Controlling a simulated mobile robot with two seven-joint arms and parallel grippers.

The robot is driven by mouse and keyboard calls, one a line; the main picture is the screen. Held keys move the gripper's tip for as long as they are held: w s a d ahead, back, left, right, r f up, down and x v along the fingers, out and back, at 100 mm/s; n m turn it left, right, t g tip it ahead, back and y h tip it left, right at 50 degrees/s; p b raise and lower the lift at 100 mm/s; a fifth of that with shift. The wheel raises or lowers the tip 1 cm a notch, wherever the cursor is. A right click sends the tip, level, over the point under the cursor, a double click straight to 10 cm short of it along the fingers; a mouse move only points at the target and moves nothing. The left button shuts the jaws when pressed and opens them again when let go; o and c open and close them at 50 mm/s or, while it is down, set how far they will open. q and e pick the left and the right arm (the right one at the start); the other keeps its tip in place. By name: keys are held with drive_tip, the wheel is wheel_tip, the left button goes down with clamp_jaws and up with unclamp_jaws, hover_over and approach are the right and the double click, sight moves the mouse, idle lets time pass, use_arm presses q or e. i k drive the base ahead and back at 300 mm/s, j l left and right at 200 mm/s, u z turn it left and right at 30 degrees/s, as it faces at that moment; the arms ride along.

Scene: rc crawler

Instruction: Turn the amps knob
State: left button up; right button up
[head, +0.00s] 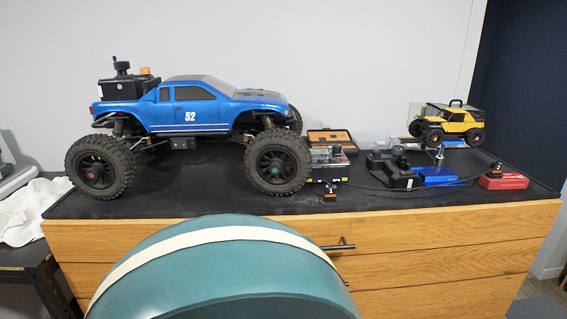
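A small grey box (327,174) with dark knob-like parts on top stands on the black bench mat, just right of the blue truck's front wheel. It may be the charger, but its markings are too small to read and I cannot tell which part is the amps knob. A small black piece with an orange top (331,195) sits in front of it at the mat's front edge. Neither of my grippers is in view.
A large blue truck (190,105) fills the bench's left. A black device (393,170), blue box (435,176), red box (503,181) and yellow crawler (452,126) are at right. A rounded teal object (230,270) blocks the front. A drawer handle (338,246) sticks out.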

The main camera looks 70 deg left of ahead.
sight(337, 148)
drive_tip(key=u, duration=2.15)
drive_tip(key=l+z, duration=0.15)
drive_tip(key=k+l, duration=0.05)
drive_tip(key=l, duration=0.05)
